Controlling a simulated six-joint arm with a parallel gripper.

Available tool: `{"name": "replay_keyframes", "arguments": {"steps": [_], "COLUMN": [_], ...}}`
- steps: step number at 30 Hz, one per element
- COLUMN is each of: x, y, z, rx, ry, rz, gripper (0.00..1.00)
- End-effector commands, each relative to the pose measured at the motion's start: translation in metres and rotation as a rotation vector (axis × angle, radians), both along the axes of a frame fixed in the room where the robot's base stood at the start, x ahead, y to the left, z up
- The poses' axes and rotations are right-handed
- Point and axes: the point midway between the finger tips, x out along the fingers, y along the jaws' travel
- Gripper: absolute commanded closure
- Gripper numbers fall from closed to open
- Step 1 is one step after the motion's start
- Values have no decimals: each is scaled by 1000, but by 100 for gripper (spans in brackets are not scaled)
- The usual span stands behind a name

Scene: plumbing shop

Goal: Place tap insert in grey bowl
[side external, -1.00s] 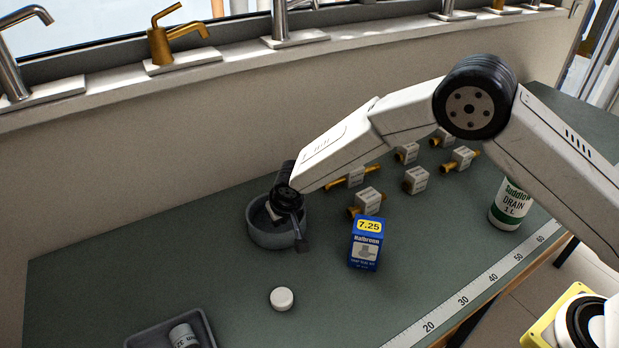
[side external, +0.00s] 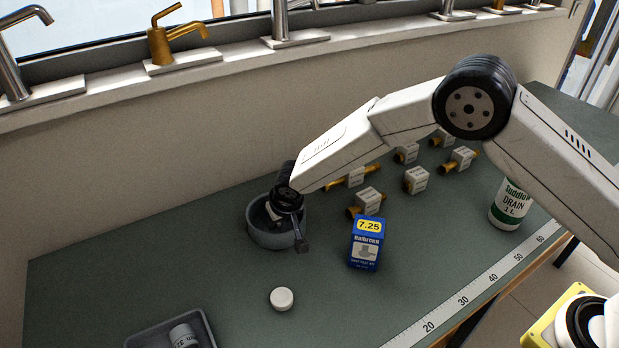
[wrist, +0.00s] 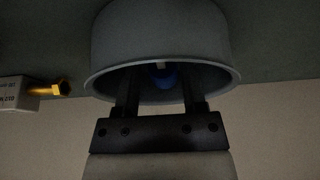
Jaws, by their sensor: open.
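The grey bowl (side external: 262,238) stands on the bench by the wall, and it also shows in the wrist view (wrist: 110,45). My gripper (wrist: 162,90) is open, with its fingers reaching in past the bowl's rim.
A blue box marked 7.25 (side external: 366,244) stands right of the bowl. Several brass fittings with white tags (side external: 416,180) lie behind it. A white round cap (side external: 281,298) and a grey tray (side external: 136,341) are in front. A drain bottle (side external: 509,205) stands at right.

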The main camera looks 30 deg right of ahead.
Motion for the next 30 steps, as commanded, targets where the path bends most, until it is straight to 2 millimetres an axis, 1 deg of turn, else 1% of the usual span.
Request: {"name": "replay_keyframes", "arguments": {"steps": [4,8,24,30], "x": [0,0,0,0], "y": [0,0,0,0], "z": [2,10,65,70], "rx": [0,1,0,0], "ry": [-1,-2,-1,0], "rz": [0,-1,0,0], "gripper": [47,47,47,47]}}
